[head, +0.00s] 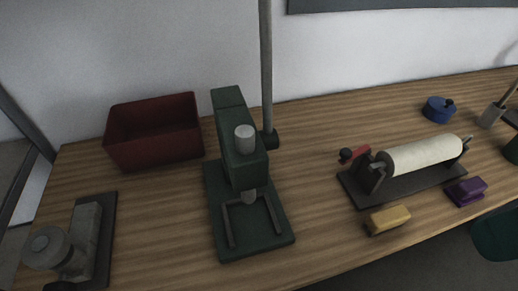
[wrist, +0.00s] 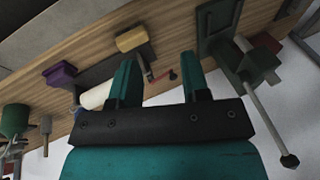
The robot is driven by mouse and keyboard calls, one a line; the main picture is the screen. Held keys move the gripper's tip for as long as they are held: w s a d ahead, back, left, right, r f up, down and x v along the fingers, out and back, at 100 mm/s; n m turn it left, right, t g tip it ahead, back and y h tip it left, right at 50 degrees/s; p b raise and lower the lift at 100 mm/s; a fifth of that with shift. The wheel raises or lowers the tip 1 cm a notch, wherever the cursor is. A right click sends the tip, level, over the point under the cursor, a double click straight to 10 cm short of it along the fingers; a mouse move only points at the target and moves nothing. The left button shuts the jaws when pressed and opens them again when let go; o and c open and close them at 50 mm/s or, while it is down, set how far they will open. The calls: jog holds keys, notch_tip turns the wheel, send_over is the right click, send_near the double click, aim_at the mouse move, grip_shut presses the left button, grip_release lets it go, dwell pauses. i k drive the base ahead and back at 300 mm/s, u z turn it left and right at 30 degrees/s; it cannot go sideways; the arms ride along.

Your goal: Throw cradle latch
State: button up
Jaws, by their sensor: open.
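The cradle (head: 375,178) is a dark base with end brackets, carrying a cream roller (head: 425,154). At its left end is a red lever (head: 359,152) with a black knob (head: 346,155), seemingly the latch. In the wrist view the red lever (wrist: 163,75) shows small between my fingers, some way beyond them. The roller (wrist: 96,97) is partly hidden there by my left finger. My gripper (wrist: 158,72) has two teal fingers spread wide on a black palm, with nothing held. I do not make out its jaws in the head view.
A green press (head: 240,150) with a tall pole (head: 266,70) stands left of the cradle. A yellow block (head: 388,219) and a purple block (head: 466,191) lie before the cradle. A red bin (head: 155,150), grey device (head: 85,240) and blue pot (head: 437,110) stand farther off.

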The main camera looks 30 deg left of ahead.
aim_at(347, 155)
jog(key=z, duration=0.15)
jog(key=i, duration=0.25)
jog(key=u, duration=1)
